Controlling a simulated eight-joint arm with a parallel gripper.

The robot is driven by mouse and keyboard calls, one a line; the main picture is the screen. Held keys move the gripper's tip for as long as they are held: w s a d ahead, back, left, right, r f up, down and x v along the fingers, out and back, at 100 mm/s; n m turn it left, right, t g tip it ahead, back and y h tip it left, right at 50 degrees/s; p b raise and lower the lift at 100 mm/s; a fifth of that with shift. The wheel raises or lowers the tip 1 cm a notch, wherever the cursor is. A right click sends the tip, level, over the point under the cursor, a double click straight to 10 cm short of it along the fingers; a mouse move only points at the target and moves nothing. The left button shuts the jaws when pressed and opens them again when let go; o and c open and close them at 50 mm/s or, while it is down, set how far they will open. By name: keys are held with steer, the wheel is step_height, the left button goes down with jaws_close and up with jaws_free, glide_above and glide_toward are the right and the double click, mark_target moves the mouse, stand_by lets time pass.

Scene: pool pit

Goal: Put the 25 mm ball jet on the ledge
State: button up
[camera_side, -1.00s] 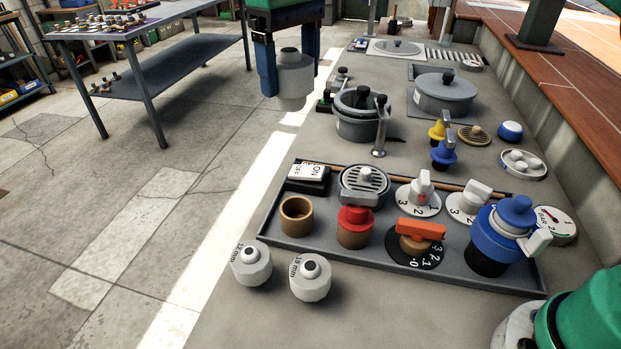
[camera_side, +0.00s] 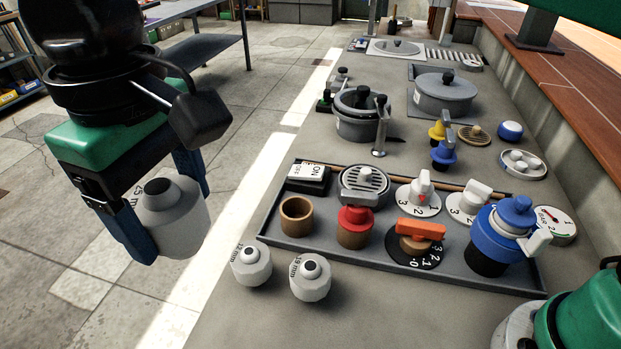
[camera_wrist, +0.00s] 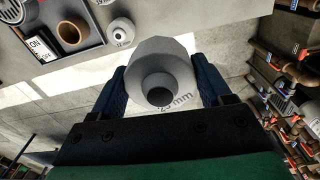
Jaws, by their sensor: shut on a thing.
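The 25 mm ball jet (camera_side: 172,222) is a white faceted body with a dark hole in its top nozzle and a "25 mm" mark. My gripper (camera_side: 165,215) is shut on it, with a blue finger on each side, and holds it in the air left of the ledge (camera_side: 250,325). In the wrist view the ball jet (camera_wrist: 160,75) sits between the fingers, its mark readable. The ledge is the grey concrete surface that carries the tray and two smaller jets.
The 12 mm jet (camera_side: 251,265) and 19 mm jet (camera_side: 310,279) stand in front of the dark tray (camera_side: 400,275), which holds valves, knobs and an empty brown socket (camera_side: 296,217). Pots stand farther back.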

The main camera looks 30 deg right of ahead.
step_height(320, 180, down, 19)
stand_by(0.4)
steer(key=o, duration=1.2)
steer(key=shift+f, duration=0.15)
